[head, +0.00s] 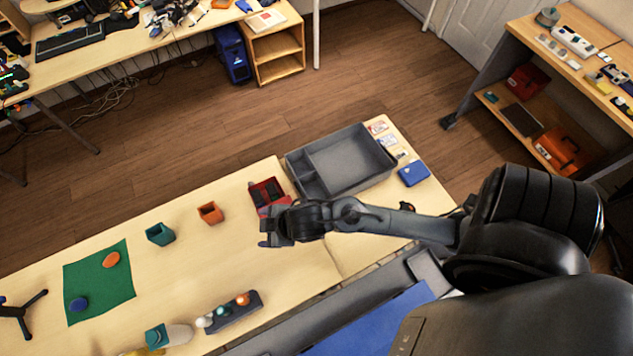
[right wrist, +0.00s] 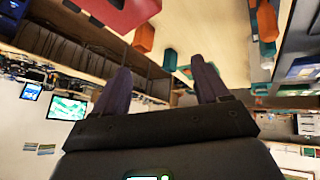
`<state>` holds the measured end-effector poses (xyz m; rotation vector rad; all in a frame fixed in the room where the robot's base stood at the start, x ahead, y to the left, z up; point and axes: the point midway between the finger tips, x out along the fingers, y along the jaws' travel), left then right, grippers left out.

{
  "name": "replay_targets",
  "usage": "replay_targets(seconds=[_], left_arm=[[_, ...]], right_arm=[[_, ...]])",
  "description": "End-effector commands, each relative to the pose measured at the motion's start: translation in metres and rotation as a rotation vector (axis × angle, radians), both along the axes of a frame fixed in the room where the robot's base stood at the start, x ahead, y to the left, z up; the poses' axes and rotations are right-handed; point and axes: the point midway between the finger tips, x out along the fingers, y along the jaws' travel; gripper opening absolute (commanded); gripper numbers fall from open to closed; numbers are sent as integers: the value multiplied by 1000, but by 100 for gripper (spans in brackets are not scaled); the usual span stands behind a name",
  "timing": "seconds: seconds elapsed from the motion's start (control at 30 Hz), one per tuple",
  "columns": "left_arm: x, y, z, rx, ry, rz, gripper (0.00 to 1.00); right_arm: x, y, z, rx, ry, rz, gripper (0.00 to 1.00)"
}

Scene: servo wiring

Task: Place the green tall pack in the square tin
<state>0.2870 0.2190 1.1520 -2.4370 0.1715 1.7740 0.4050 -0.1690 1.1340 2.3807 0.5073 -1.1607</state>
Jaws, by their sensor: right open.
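My right gripper (head: 264,236) hangs over the table just in front of the red tray, its fingers pointing left. In the right wrist view its two fingers (right wrist: 163,88) are spread with nothing between them. A teal-green square, open-topped container (head: 160,234) stands to the left, beyond an orange square container (head: 210,213). Another teal-topped object (head: 156,336) is at the bottom edge, partly cut off. I cannot tell for sure which of these is the green tall pack or the square tin. My left gripper is not in view.
A red tray (head: 256,190) with dark contents and a grey divided bin (head: 340,160) are behind the gripper. A green mat (head: 98,288) holds an orange and a blue disc. A dark rack (head: 235,314) holds several coloured balls. The table's middle is clear.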

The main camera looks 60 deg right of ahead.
Motion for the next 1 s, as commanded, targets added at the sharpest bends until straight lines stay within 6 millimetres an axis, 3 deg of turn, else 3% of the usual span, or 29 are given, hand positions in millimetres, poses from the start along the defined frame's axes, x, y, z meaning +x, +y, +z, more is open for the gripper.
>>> replay_targets(seconds=[0.03, 0.2, 0.33, 0.47, 0.77, 1.0], left_arm=[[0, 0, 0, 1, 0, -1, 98], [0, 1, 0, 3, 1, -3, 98], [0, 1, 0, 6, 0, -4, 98], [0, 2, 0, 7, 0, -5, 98], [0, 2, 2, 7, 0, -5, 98], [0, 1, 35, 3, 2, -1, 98]], right_arm=[[-22, -7, 4, 22, 55, -90, 74], [-82, -35, 12, 57, 229, -305, 74], [-110, -45, 16, 76, 312, -384, 74], [-119, -49, 17, 83, 341, -410, 74], [-119, -49, 19, 83, 341, -410, 74], [-119, -49, 52, 82, 341, -409, 74]])
